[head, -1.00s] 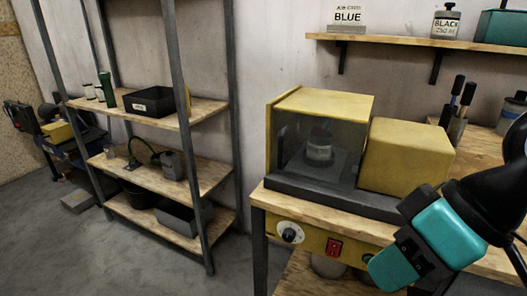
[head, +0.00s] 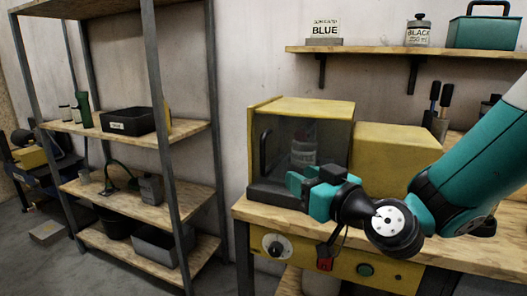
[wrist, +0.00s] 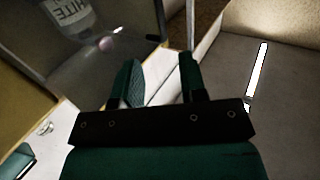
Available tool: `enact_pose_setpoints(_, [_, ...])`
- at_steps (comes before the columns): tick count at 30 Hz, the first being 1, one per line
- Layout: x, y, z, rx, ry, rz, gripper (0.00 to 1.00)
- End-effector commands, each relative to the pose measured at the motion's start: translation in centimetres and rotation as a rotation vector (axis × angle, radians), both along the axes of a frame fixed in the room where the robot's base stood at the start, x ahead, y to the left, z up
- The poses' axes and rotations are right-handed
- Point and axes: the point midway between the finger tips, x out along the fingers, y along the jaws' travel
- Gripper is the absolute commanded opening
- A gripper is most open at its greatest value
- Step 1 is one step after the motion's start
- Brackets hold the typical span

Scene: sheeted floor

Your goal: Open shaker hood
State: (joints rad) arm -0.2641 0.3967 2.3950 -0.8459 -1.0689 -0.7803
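The shaker stands on the wooden bench, with a yellow-topped hood (head: 300,105) on its left. The hood's dark see-through front shows a bottle (head: 303,150) inside, partly hidden by my gripper; its label, ending "HITE", shows in the wrist view (wrist: 72,14). A dark curved handle (head: 266,150) is at the left of the hood's front. The hood looks shut. My gripper (head: 302,180) is in front of the hood's lower part, right of the handle. In the wrist view its two fingers (wrist: 158,70) are apart with nothing between them; contact with the hood cannot be told.
A yellow box-shaped part (head: 392,158) stands right of the hood. Below the bench top (head: 440,250) are a knob (head: 273,245), a red switch (head: 324,264) and a green button (head: 365,270). A shelving rack (head: 150,190) stands left. A wall shelf (head: 400,51) holds containers above.

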Motion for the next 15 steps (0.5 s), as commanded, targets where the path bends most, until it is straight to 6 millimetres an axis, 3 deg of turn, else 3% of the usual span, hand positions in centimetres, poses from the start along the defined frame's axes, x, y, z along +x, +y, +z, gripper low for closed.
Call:
enact_pose_setpoints(1, [1.0,0.8,0.9,-0.003,0.002,0.003,0.39])
enact_pose_setpoints(15, [8.9,6.7,0.6,-0.001,0.001,0.003,0.39])
